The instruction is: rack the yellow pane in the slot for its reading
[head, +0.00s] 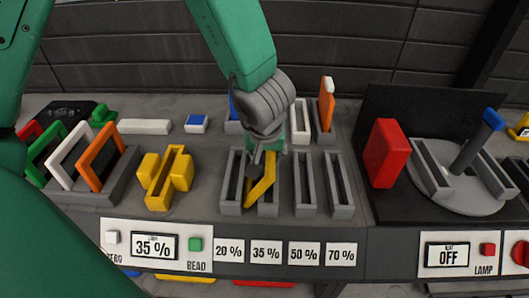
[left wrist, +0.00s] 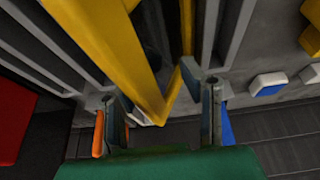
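The yellow pane (head: 262,187) is an open frame at the slot rack (head: 305,211), by the slot above the 35 % label (head: 266,252). It looks tilted; whether its lower edge is inside that slot is unclear. The reading display (head: 154,247) shows 35 %. My left gripper (head: 262,160) is over the pane's far end. In the left wrist view the fingers (left wrist: 165,112) stand apart on either side of the yellow pane's corner (left wrist: 152,100), with gaps showing. My right gripper is not in view.
A holder (head: 100,188) with several coloured frames stands at left, beside a yellow fixture (head: 165,178).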

